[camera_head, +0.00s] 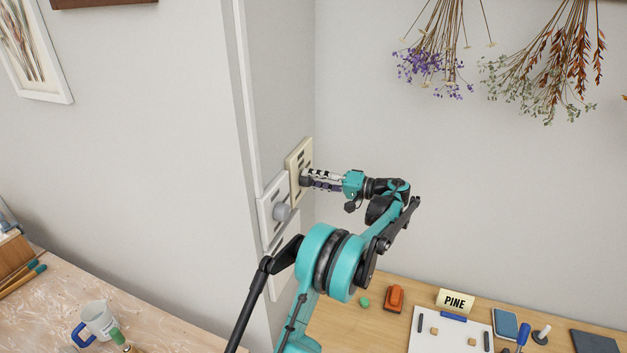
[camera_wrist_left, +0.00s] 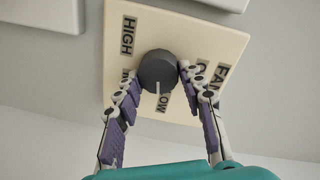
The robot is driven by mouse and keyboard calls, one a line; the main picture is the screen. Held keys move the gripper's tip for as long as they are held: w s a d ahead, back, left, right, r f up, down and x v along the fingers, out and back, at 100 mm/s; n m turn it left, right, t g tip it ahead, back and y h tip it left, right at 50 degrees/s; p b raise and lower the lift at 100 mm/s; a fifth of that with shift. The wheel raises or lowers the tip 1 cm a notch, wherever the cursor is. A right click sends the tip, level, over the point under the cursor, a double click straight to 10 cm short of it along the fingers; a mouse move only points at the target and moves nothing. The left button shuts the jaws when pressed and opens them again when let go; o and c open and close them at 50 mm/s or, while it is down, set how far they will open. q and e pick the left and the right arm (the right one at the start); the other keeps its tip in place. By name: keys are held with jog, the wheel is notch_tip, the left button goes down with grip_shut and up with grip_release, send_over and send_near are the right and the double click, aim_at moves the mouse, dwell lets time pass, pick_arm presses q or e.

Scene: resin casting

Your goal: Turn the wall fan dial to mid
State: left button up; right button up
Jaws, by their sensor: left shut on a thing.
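The wall fan dial (camera_wrist_left: 157,68) is a dark grey round knob on a cream plate (camera_wrist_left: 205,28). Its white pointer line points down in the wrist view, toward the LOW label (camera_wrist_left: 163,102). The HIGH label (camera_wrist_left: 127,36) is at upper left, and a label partly hidden by a finger lies between HIGH and LOW. The FAN label (camera_wrist_left: 219,72) is at right. My left gripper (camera_wrist_left: 158,76) is shut on the dial, one fingertip at each side. In the head view the cream plate (camera_head: 294,159) is on the wall and my left gripper (camera_head: 312,180) reaches it from the right.
A white plate with a light grey knob (camera_head: 282,212) sits just left of and below the cream plate. Dried flowers (camera_head: 435,65) hang at upper right.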

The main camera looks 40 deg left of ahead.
pick_arm(q)
jog(key=m, duration=0.6)
jog(key=shift+f+g, duration=0.1)
jog(key=shift+g, duration=0.2)
jog(key=m, duration=0.5)
jog(key=shift+f+m+b, duration=0.1)
jog(key=shift+m+b, duration=0.2)
jog(key=o, duration=1.2)
jog(key=shift+w, duration=0.1)
jog(key=shift+c, duration=0.2)
jog(key=v, duration=1.2)
jog(key=shift+f, duration=0.15)
jog(key=shift+w+a, duration=0.1)
